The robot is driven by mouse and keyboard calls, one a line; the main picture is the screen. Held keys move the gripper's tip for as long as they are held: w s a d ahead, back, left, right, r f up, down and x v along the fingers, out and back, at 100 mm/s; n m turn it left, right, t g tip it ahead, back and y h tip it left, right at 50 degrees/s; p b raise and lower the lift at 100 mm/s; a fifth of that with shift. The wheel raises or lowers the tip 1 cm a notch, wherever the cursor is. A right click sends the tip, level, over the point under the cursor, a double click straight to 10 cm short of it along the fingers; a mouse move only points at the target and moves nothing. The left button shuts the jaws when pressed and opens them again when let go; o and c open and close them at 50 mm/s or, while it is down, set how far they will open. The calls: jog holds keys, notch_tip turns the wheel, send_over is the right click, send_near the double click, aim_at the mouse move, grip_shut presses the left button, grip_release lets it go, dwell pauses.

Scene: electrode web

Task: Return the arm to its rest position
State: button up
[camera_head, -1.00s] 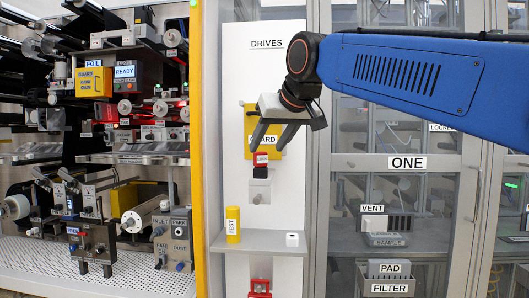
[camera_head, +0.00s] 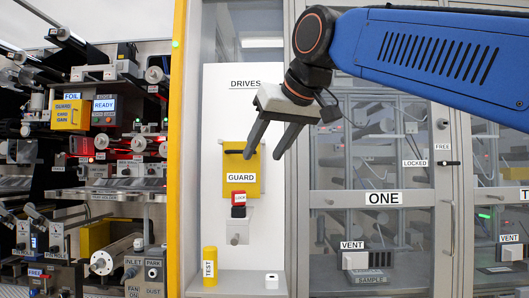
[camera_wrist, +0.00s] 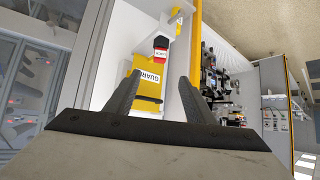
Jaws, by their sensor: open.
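My gripper (camera_head: 264,148) hangs from my blue arm, which reaches in from the upper right in the head view. Its two dark fingers are apart and point down, with nothing between them. In the head view the left finger overlaps the upper part of the yellow GUARD plate (camera_head: 240,180) on the white DRIVES panel (camera_head: 217,100). The wrist view shows both fingers (camera_wrist: 158,98) spread, with the yellow GUARD plate (camera_wrist: 142,92) and the red LOOP piece (camera_wrist: 160,54) beyond them. I cannot tell the exact gap between fingers and panel.
Below the plate are the red LOOP piece (camera_head: 239,197) and a shelf (camera_head: 240,284) with a yellow TEST cylinder (camera_head: 210,266) and a small white block (camera_head: 272,281). Machinery fills the left. Glazed cabinet ONE (camera_head: 384,220) stands right, behind my arm.

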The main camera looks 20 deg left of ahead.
dwell(0.6)
jog(key=s+d+f+m+h, duration=0.1)
jog(key=d+f+m+h, duration=0.35)
jog(key=d+f, duration=2.15)
jog(key=s+d+f+m+g+h, duration=0.1)
jog(key=s+d+f, duration=0.4)
jog(key=f, duration=0.4)
jog(key=s+d+f+m, duration=0.1)
jog(key=s+d+f, duration=0.5)
jog(key=f, duration=0.3)
jog(key=s+d+f+m+g+h, duration=0.1)
jog(key=s+d+f+m, duration=0.1)
jog(key=s+d+f, duration=0.4)
notch_tip(320, 180, down, 4)
jog(key=shift+s+d+r+g+h, duration=0.25)
jog(key=shift+d+g+h, duration=0.1)
jog(key=shift+d, duration=0.45)
